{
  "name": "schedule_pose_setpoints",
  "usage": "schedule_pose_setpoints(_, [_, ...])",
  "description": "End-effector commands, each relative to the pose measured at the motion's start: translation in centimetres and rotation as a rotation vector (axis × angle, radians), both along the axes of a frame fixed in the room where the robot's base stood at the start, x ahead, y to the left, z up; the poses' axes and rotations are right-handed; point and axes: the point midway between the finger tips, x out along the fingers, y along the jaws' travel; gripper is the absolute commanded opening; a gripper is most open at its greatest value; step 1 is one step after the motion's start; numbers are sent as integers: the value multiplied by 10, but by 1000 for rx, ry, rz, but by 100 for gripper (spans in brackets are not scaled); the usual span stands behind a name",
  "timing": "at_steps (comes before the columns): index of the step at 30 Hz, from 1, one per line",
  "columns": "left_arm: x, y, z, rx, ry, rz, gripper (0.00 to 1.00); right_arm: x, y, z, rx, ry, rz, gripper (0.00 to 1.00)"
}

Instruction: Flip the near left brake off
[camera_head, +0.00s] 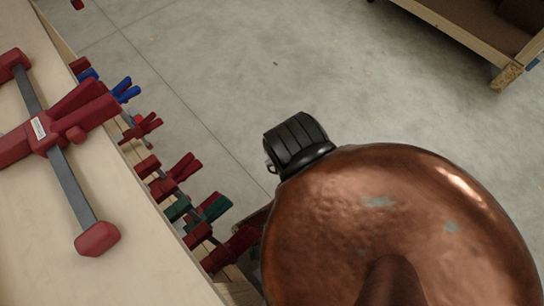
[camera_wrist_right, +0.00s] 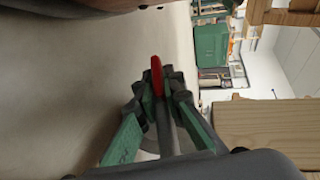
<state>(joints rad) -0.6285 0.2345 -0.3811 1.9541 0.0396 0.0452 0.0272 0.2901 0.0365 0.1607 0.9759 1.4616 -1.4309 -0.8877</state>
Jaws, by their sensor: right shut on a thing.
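In the right wrist view, a small red lever-like piece (camera_wrist_right: 156,70) stands between the fingertips of my right gripper (camera_wrist_right: 158,88). The gripper is shut on it. I take the red piece to be the brake lever, but its lower part is hidden by the fingers, and no wheel shows clearly. A pale wooden beam (camera_wrist_right: 265,125) is right of the gripper in that view. In the head view, neither gripper shows clearly, and no brake can be made out.
A large hammered copper form (camera_head: 400,210) fills the lower right in the head view. A black ribbed part (camera_head: 295,140) adjoins it. At left, a pale bench (camera_head: 140,255) carries a red clamp (camera_head: 50,135), with several clamps along its edge. Open concrete floor (camera_head: 250,70) lies beyond.

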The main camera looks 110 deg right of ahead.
Motion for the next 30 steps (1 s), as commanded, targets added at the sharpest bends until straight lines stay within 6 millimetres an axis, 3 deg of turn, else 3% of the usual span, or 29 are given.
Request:
schedule_pose_setpoints(22, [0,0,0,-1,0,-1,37,-2,-1,4,109,39,1,0])
schedule_pose_setpoints(23, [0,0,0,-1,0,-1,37,-2,-1,4,109,39,1,10])
schedule_pose_setpoints(30, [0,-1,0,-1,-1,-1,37,-1,0,4,109,38,1,26])
